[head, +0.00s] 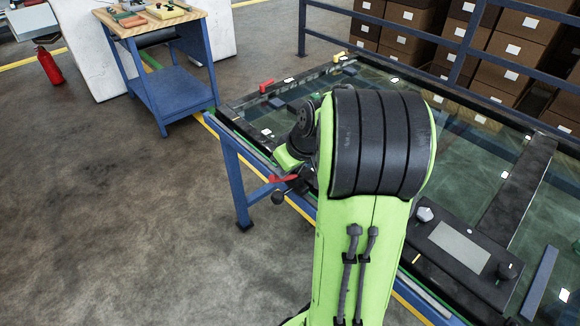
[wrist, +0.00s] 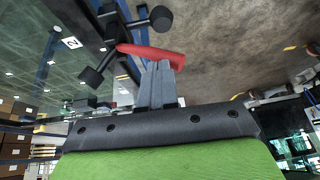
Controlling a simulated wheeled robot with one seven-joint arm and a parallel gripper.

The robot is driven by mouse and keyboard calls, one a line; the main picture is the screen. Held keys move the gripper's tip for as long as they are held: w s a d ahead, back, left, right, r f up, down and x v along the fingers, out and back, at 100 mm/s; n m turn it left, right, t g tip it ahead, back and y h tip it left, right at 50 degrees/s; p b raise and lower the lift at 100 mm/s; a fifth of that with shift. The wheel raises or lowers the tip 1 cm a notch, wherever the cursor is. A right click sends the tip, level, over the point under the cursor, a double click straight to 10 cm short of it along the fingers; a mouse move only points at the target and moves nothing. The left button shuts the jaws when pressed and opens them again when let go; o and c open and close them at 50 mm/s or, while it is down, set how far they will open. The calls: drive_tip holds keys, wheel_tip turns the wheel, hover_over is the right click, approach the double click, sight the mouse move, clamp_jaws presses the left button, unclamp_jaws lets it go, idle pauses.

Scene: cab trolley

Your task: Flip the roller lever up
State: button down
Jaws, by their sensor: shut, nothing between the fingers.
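A red lever (wrist: 150,54) lies across the upper middle of the wrist view, joined to a dark mount with black round-ended parts (wrist: 160,18). In the head view, a red lever (head: 282,179) shows at the near left edge of the trolley, partly hidden by my arm. I take it for the roller lever. My gripper (wrist: 158,66) is shut and empty, its grey fingertips at the red lever's edge in the wrist view. I cannot tell whether they touch it. In the head view my arm hides the fingers.
The trolley's glass top (head: 470,165) spreads behind and right of my arm. Another red part (head: 266,86) sits on its far left edge. A blue workbench (head: 165,75) stands at the upper left, near a red extinguisher (head: 49,66). The floor at left is clear.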

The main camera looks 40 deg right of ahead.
drive_tip(key=shift+s+a+f, duration=0.15)
drive_tip(key=shift+a+f, duration=0.25)
drive_tip(key=shift+a, duration=0.05)
